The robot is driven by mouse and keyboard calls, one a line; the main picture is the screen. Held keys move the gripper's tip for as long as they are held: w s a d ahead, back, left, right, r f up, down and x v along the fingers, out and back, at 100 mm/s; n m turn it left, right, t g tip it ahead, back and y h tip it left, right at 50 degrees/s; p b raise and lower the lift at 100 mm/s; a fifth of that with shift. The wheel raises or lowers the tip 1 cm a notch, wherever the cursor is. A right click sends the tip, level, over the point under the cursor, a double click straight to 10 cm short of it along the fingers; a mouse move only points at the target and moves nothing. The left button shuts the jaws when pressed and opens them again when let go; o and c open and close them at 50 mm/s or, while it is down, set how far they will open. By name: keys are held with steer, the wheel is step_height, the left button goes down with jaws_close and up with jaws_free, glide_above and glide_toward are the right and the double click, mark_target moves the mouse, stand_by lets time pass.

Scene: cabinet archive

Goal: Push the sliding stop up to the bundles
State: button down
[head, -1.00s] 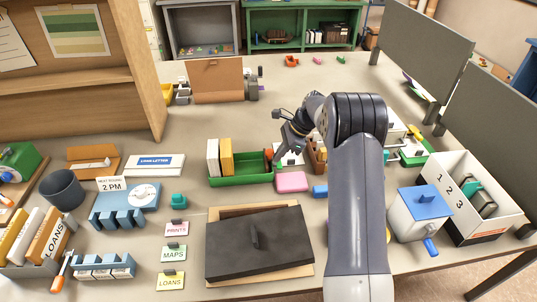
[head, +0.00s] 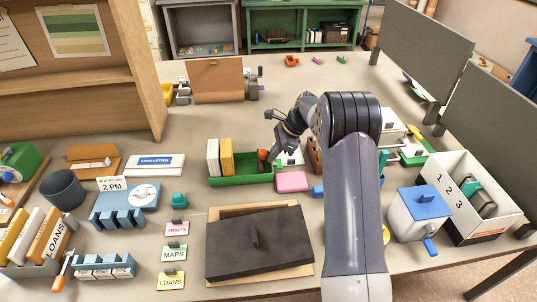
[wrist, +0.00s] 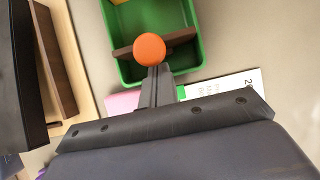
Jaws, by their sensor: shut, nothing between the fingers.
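The green tray (head: 240,181) holds a white bundle (head: 213,157) and a yellow bundle (head: 226,158) side by side at its left end. The sliding stop has an orange knob (head: 263,155) and stands toward the tray's right end, with a gap to the bundles. In the wrist view the stop's brown plate (wrist: 184,46) crosses the green tray (wrist: 199,22) behind the round orange knob (wrist: 149,48). My gripper (head: 271,147) is shut, with its tips at the right side of the knob. In the wrist view its fingers (wrist: 156,76) point at the knob and seem to touch it. The bundles are not clearly visible there.
A pink block (head: 292,182) lies just right of the tray. A dark lid (head: 258,246) on a wooden base stands in front. A white and blue letter box (head: 155,165) lies to the left. The table behind the tray is clear up to the brown board (head: 216,82).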

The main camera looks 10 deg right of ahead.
steer(key=shift+d, duration=0.15)
steer(key=shift+d+p, duration=0.45)
steer(key=shift+d, duration=1.45)
steer(key=b+v, duration=0.1)
steer(key=v, duration=0.9)
steer(key=shift+d+r+b, duration=0.15)
steer(key=shift+r+b, duration=0.15)
steer(key=shift+r, duration=0.05)
steer(key=shift+f, duration=0.15)
